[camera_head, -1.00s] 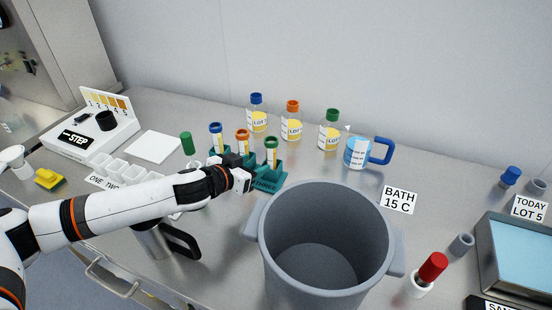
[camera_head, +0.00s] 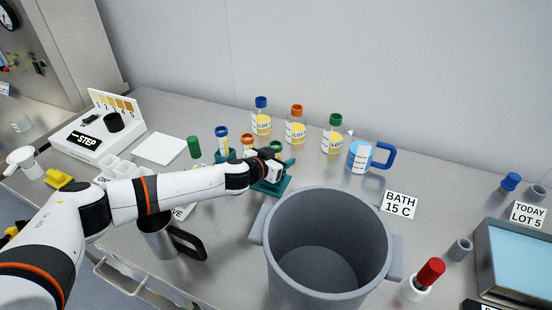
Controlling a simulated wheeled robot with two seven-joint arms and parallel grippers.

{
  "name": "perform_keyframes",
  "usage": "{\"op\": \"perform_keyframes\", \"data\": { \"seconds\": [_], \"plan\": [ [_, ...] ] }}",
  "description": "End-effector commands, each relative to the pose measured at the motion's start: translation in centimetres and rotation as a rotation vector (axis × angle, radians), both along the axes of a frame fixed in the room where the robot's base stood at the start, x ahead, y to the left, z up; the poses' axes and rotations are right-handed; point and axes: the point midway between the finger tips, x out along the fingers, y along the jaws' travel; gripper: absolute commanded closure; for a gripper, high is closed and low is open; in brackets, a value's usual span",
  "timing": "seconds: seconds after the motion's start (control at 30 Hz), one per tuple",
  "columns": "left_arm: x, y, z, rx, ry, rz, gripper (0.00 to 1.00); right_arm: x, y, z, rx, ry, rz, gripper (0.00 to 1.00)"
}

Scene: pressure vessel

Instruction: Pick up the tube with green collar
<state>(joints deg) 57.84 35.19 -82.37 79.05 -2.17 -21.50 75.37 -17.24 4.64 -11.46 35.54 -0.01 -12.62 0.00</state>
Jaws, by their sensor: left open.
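The tube with the green collar (camera_head: 275,146) stands in the right end of the teal rack (camera_head: 270,187). Only its top shows; my gripper hides the body. My left gripper (camera_head: 280,165) is open, with its fingers in front of or around this tube; I cannot tell which. The tube with the blue collar (camera_head: 222,132) and the tube with the orange collar (camera_head: 247,141) stand to its left, partly hidden by my arm. My right gripper is not in view.
A large grey pot (camera_head: 325,245) stands in front, close to the rack. Bottles with blue (camera_head: 261,118), orange (camera_head: 296,124) and green (camera_head: 333,132) caps stand behind. A blue-handled mug (camera_head: 360,156) is at the right. A steel jug (camera_head: 157,242) stands below my arm.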

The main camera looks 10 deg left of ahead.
Motion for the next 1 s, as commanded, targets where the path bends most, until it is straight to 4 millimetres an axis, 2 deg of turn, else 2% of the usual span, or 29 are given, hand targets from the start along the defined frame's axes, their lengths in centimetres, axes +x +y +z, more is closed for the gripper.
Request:
{"op": "perform_keyframes", "data": {
  "seconds": [0.27, 0.5, 0.57, 0.83, 1.0],
  "plan": [
    [0.1, -0.1, -0.1, -0.001, 0.0, 0.0, 0.48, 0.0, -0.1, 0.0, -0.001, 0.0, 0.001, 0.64],
    [0.1, 0.0, -0.1, 0.0, 0.0, 0.0, 0.87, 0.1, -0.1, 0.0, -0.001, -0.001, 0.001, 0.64],
    [0.1, 0.0, -0.1, 0.0, 0.0, 0.0, 0.94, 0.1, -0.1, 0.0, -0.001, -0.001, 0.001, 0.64],
    [0.2, 0.0, 0.4, -0.001, -0.002, 0.0, 0.94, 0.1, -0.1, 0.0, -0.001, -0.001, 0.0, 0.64],
    [0.2, 0.0, 3.0, -0.002, -0.004, 0.0, 0.94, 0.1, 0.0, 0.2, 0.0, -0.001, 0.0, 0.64]
  ]
}}
